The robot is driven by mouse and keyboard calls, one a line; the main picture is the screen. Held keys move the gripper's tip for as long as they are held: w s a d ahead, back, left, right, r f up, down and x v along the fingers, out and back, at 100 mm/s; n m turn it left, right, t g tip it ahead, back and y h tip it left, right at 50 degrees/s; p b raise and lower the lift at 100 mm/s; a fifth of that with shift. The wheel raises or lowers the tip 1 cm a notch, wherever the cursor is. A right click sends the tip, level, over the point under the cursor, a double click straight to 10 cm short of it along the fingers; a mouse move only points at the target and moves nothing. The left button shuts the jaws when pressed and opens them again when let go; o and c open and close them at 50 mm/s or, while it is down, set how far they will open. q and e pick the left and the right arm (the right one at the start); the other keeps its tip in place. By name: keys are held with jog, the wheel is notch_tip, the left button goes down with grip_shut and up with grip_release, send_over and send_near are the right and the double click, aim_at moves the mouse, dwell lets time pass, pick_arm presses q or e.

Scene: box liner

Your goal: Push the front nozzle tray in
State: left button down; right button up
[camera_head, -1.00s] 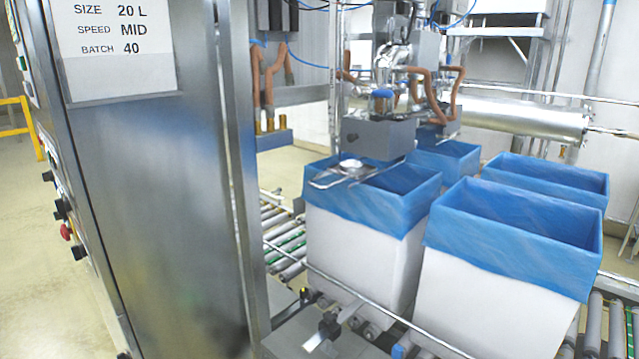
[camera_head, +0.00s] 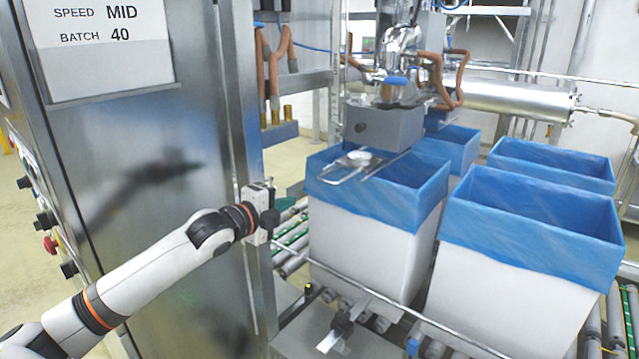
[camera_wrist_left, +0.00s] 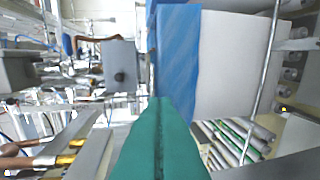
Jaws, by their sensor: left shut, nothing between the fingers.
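The front nozzle tray (camera_head: 352,166) is a flat metal piece with a wire handle and a round pale dish. It sticks out toward the front, below the grey nozzle block (camera_head: 384,127) and over the opening of the front-left lined box (camera_head: 375,245). My left gripper (camera_head: 287,212) is shut and empty, left of that box and lower than the tray, apart from it. Its green fingers (camera_wrist_left: 161,110) lie together in the left wrist view, where the nozzle block (camera_wrist_left: 120,66) also shows and I cannot make out the tray. My right gripper is not in view.
A steel cabinet (camera_head: 150,230) stands close to my left arm. A guard rail (camera_head: 380,309) runs before the boxes. Another blue-lined box (camera_head: 520,280) stands to the right on the rollers. Brown hoses (camera_head: 273,75) hang behind the cabinet post.

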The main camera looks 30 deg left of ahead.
pick_arm(q)
jog(key=w+p, duration=0.5)
jog(key=w, duration=0.7)
jog(key=shift+d+f, duration=0.2)
jog(key=shift+f, duration=0.15)
jog(key=shift+w, duration=0.1)
